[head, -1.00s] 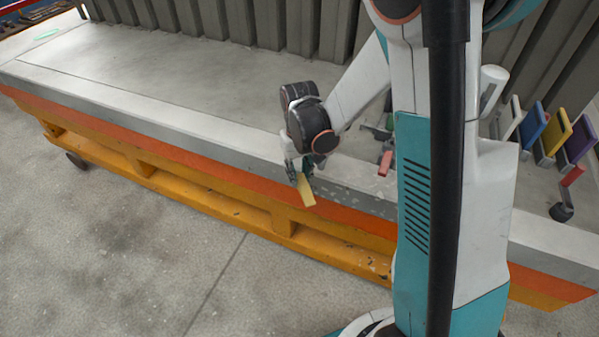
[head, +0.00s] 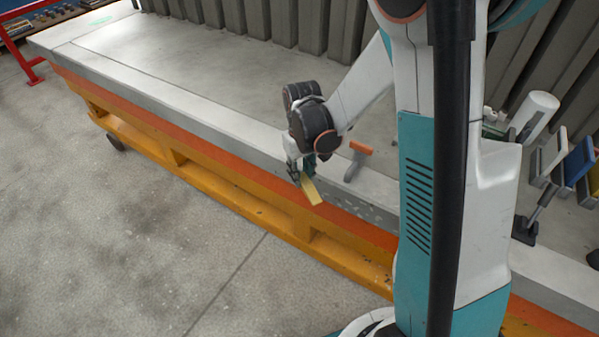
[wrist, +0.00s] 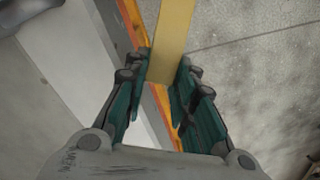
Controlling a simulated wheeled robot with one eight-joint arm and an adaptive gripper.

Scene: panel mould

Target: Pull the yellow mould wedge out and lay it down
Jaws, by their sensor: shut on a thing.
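The yellow mould wedge (head: 311,190) is a flat yellow strip. My gripper (head: 303,178) is shut on one end of it and holds it in the air at the front edge of the grey bench; in the head view its free end points down and to the right. In the wrist view the wedge (wrist: 172,35) stretches away from between the teal fingers of my gripper (wrist: 166,80). The wedge's held end is partly hidden by the fingers.
The long grey bench (head: 190,103) on an orange base has a wide bare top at left. A tool with an orange handle (head: 361,148) stands right of my gripper. A white cylinder (head: 535,115) and coloured plates (head: 578,163) are at right. Open floor lies in front.

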